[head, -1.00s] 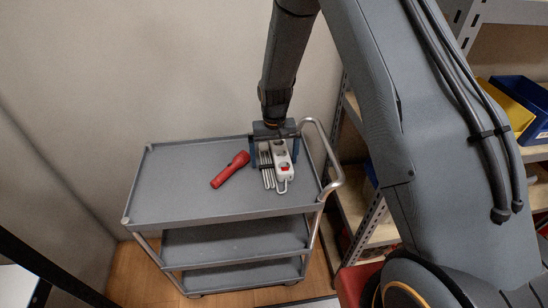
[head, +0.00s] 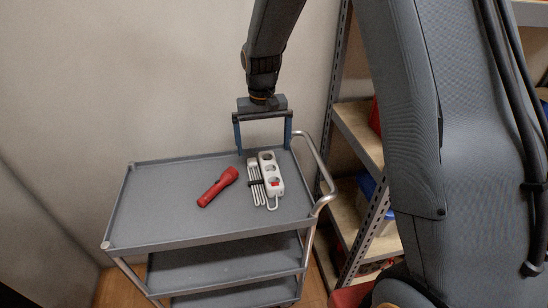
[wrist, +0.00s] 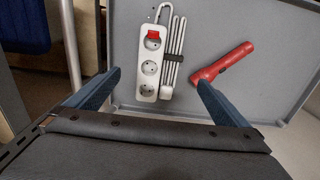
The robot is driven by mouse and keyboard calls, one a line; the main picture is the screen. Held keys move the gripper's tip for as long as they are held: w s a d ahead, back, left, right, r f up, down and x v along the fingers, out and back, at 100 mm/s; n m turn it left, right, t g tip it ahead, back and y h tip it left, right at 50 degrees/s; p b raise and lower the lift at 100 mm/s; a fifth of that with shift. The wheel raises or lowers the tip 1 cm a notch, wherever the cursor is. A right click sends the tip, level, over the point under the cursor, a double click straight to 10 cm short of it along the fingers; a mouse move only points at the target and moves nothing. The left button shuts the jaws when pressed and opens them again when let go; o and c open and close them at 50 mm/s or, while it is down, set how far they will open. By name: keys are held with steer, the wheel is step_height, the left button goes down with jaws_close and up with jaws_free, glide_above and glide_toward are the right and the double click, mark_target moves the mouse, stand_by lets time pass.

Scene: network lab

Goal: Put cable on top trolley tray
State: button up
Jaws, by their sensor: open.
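The cable is a white power strip (head: 270,174) with several sockets, a red switch and its cord folded and bound beside it (head: 255,181). It lies flat on the top trolley tray (head: 160,205), near the handle end. It also shows in the wrist view (wrist: 151,66), with the bound cord (wrist: 173,55) to its right. My gripper (head: 264,150) is open and empty, above the tray just behind the strip. In the wrist view its two blue fingers (wrist: 158,90) are spread wide, apart from the strip.
A red flashlight (head: 217,187) lies on the tray left of the cord. The trolley's curved metal handle (head: 325,175) rises at the right. Shelving (head: 360,130) with bins stands right of it. The tray's left half is clear.

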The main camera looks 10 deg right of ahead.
steer(key=s+d+r, duration=0.1)
steer(key=s+d, duration=0.2)
steer(key=s, duration=0.4)
steer(key=s+d+r, duration=0.1)
steer(key=s+d, duration=0.2)
steer(key=s, duration=0.4)
steer(key=s+d+r+t, duration=0.1)
steer(key=s+d+r, duration=0.1)
steer(key=s, duration=0.6)
steer(key=shift+d, duration=0.65)
steer(key=shift+s, duration=0.1)
